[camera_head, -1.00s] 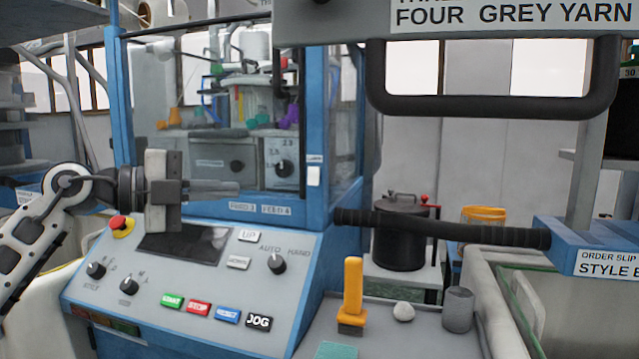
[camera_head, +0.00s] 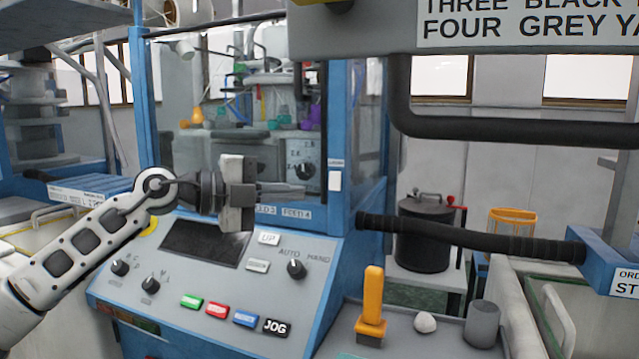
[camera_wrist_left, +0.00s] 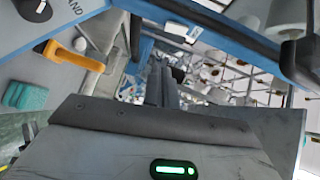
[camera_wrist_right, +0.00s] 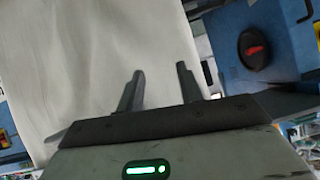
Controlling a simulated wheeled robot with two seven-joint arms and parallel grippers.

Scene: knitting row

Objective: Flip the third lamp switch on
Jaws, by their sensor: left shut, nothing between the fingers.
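A small white lamp switch plate (camera_head: 335,181) sits on the blue corner post of the knitting machine (camera_head: 352,120), with a small label above it. Its rocker position is too small to tell. My left gripper (camera_head: 304,189) is shut and empty, pointing right, with its fingertips just left of the switch plate in the head view. Whether they touch anything cannot be told. The left wrist view shows its fingers (camera_wrist_left: 160,68) together. My right gripper (camera_wrist_right: 158,72) is open and empty in the right wrist view, in front of a pale surface.
The sloped control panel (camera_head: 215,275) with knobs and coloured buttons lies below my left gripper. A black padded bar (camera_head: 465,237) runs across on the right. A shelf holds an orange-handled tool (camera_head: 372,310), a white ball (camera_head: 425,322) and a grey cylinder (camera_head: 482,324).

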